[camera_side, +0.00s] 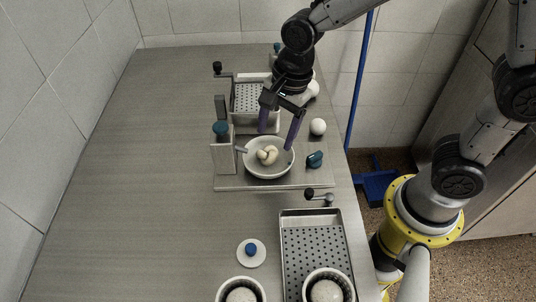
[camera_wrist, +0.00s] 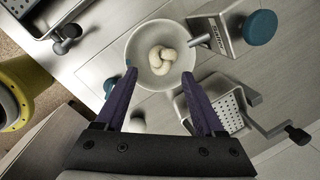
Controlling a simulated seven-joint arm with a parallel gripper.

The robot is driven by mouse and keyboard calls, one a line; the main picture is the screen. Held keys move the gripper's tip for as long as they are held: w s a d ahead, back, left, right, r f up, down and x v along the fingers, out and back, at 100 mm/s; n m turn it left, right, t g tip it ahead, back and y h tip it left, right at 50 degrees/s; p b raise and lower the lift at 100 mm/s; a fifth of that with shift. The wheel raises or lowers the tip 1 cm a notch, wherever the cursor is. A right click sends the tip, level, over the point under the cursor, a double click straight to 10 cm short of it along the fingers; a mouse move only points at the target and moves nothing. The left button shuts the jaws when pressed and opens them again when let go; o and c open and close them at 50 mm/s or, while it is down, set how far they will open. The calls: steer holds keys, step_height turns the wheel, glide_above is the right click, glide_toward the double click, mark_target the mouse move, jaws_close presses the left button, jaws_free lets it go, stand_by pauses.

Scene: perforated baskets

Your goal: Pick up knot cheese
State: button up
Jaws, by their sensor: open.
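The knot cheese (camera_side: 267,155) is a pale, twisted knot lying in a round white bowl (camera_side: 250,168). In the wrist view the knot cheese (camera_wrist: 161,59) shows near the top middle, inside the bowl (camera_wrist: 141,37). My gripper (camera_side: 279,140) is open, its two purple fingers pointing down at the bowl's far side. In the wrist view my gripper (camera_wrist: 161,82) has its fingers spread wide, with the knot cheese beyond the fingertips and roughly between them. Nothing is held. Exact fingertip height over the bowl is hard to tell.
A grey stand with a teal knob (camera_side: 221,129) and spout is left of the bowl. A perforated basket (camera_side: 252,97) stands behind. A white ball (camera_side: 317,127) and teal knob (camera_side: 315,159) are at right. A perforated tray (camera_side: 316,246) lies in front; the table's left is clear.

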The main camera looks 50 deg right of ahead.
mark_target(269, 151)
steer(key=shift+w+a+f, duration=0.15)
steer(key=shift+f, duration=0.9)
steer(key=shift+w+a+f, duration=0.15)
steer(key=shift+a+f, duration=0.05)
steer(key=shift+f, duration=0.85)
steer(key=shift+w+a+f, duration=0.15)
steer(key=shift+f, duration=0.9)
jaws_close()
steer(key=shift+r, duration=0.1)
